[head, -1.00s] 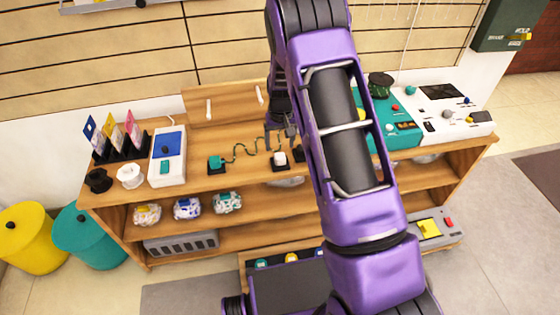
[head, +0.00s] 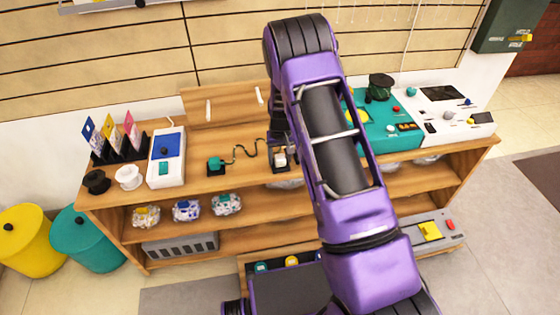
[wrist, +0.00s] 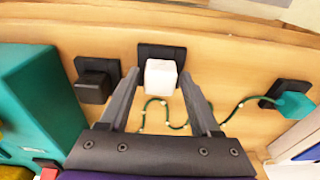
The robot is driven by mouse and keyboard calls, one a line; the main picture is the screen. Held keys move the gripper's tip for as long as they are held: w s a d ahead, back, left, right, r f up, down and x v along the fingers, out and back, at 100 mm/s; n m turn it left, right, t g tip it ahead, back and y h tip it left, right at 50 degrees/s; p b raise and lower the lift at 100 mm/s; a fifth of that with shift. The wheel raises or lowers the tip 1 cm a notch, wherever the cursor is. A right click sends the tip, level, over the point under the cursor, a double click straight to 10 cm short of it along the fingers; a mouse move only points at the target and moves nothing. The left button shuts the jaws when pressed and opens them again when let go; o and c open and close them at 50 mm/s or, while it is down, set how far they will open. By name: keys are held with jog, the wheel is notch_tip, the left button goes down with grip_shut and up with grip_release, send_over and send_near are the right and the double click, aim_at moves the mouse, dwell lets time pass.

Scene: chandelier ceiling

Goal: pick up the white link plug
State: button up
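The white link plug (wrist: 160,78) is a small white block seated on a black square base (wrist: 175,54) on the wooden counter. In the head view the white plug (head: 280,159) is partly covered by my gripper. In the wrist view my gripper (wrist: 159,76) is open, with one dark finger on each side of the plug. A narrow gap seems to show on both sides. I cannot tell how far down the plug the fingertips reach.
A black plug (wrist: 93,87) on its own base sits left of the white one in the wrist view. A teal plug (wrist: 295,104) with a green cable (wrist: 232,112) lies right. A teal console (wrist: 38,98) stands at the left. The shelf top (head: 248,180) holds other devices.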

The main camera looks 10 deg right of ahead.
grip_shut()
